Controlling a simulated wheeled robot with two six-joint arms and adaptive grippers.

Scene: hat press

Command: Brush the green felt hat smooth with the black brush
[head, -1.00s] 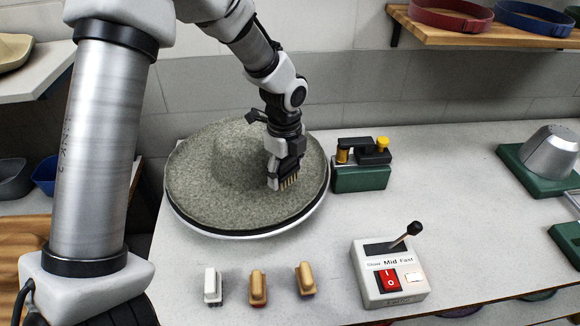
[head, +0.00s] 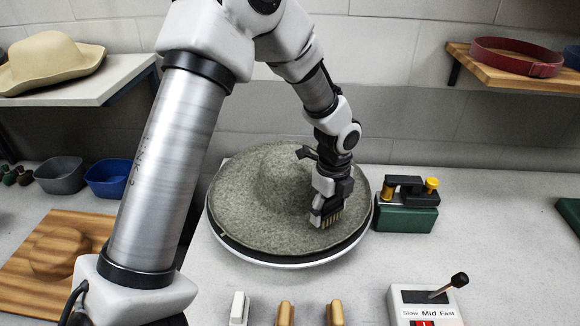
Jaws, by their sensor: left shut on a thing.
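The grey-green felt hat (head: 240,205) lies brim-down on a round turntable (head: 290,262) with a white rim. My left gripper (head: 330,200) is over the right front of the hat, beside the crown. It is shut on the black brush (head: 326,216), whose pale bristles point down at the brim. The bristles appear to touch the felt, but contact is hard to confirm. The gripper hides part of the crown's right side. My right gripper is not in view.
A green block (head: 405,219) with a black and yellow top stands right of the turntable. A speed box (head: 425,300) with a lever and several brushes, one white (head: 239,308), stand in front. Bowls (head: 108,178) and a wooden board (head: 30,262) are at left.

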